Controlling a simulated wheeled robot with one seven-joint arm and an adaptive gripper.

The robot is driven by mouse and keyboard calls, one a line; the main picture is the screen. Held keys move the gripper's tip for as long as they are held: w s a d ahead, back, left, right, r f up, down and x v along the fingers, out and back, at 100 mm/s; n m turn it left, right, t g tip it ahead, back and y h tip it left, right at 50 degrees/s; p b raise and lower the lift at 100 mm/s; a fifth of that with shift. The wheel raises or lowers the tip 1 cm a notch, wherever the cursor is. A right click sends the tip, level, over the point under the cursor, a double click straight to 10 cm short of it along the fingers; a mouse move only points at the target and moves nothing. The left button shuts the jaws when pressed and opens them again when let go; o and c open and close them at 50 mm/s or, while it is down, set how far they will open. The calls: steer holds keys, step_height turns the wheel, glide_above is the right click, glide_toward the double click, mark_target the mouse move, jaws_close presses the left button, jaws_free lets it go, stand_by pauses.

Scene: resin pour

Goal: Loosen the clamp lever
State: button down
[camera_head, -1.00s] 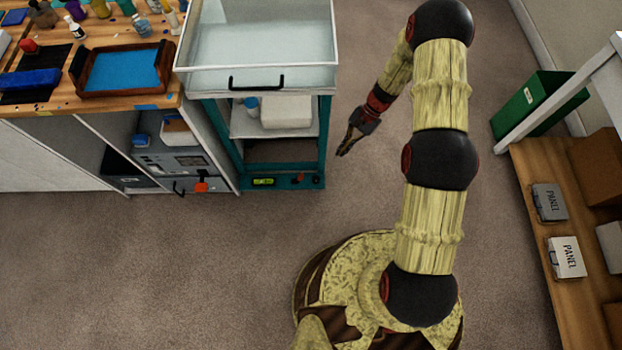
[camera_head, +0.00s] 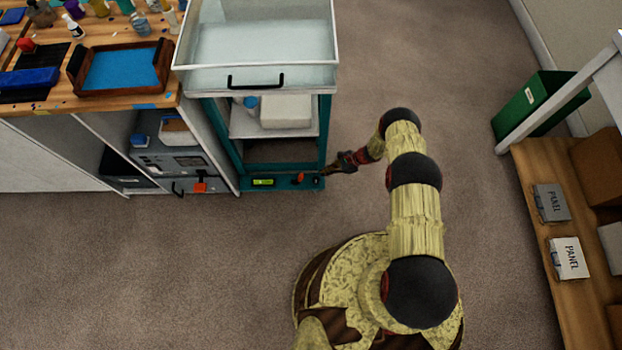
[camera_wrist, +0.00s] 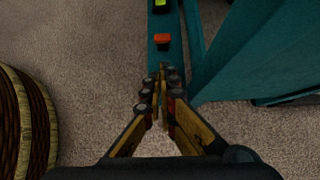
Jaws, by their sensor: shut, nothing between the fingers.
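My gripper (camera_head: 326,172) is shut and empty at the right end of the teal cart's front bar (camera_head: 283,184). In the wrist view its fingertips (camera_wrist: 163,72) meet over the near end of that bar. A small orange-red piece (camera_head: 300,178) stands on the bar, left of the fingertips; it also shows in the wrist view (camera_wrist: 162,41), just beyond and apart from them. Another orange piece (camera_head: 200,187) is on the grey cabinet front. I cannot tell for sure which piece is the clamp lever. A small dark knob seen earlier at the bar's end is now largely hidden by the gripper.
A green-lit display (camera_head: 263,182) sits on the bar. A clear hood with a black handle (camera_head: 256,81) tops the cart. The workbench (camera_head: 120,103) is left; a shelf with panel boxes (camera_head: 567,257) is right.

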mark_target(299, 179)
steer(key=b+x, duration=0.3)
steer(key=x, duration=0.7)
steer(key=shift+b, duration=0.35)
steer(key=shift+s+r, duration=0.1)
steer(key=shift+r, duration=0.05)
steer(key=shift+a+r+p, duration=0.15)
steer(key=shift+r+p, duration=0.1)
steer(key=shift+p, duration=0.45)
steer(key=shift+f+h, duration=0.1)
steer(key=shift+h, duration=0.2)
